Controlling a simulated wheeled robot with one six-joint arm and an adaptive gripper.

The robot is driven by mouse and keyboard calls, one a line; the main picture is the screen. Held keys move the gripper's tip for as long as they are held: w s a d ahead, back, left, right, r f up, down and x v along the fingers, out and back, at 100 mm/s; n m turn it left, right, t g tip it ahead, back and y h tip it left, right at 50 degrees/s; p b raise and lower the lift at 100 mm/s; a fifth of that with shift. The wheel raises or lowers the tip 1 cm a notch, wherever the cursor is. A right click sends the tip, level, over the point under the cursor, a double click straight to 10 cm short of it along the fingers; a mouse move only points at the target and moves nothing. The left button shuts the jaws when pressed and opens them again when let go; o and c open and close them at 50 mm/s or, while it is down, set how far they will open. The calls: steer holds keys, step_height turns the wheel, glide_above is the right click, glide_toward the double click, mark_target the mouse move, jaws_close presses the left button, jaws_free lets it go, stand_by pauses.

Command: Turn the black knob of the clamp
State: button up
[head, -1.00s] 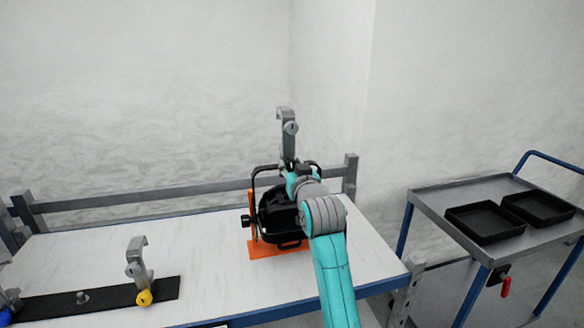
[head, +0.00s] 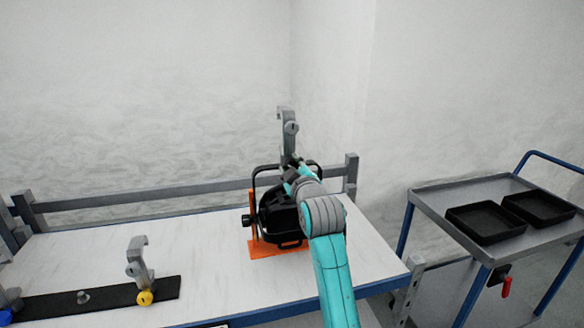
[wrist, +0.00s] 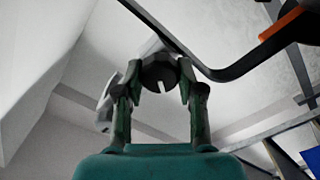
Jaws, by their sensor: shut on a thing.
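The par can (head: 278,222) stands on the bench with its black yoke around it. A grey hook clamp (head: 287,128) rises upright above the yoke. In the wrist view, the clamp's black knob (wrist: 158,70), round with a pale slot, sits between the two fingers of my gripper (wrist: 159,88). My gripper is shut on it. In the head view my gripper (head: 291,178) is at the foot of the clamp, and my wrist hides the knob there. Part of the grey clamp (wrist: 106,102) shows behind the left finger.
The yoke bar (wrist: 205,62) passes close to my fingers. An orange stand (head: 275,249) is under the par can. Clamps with a yellow knob (head: 144,298) and a blue knob (head: 8,296) are on a black strip at left. A trolley (head: 440,202) with black trays stands right.

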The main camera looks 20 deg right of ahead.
steer(key=n, duration=1.2)
steer(key=shift+f+n, duration=0.15)
steer(key=shift+n, duration=0.15)
stand_by(0.4)
steer(key=o, duration=1.2)
steer(key=shift+c, duration=0.2)
steer(key=s, duration=1.2)
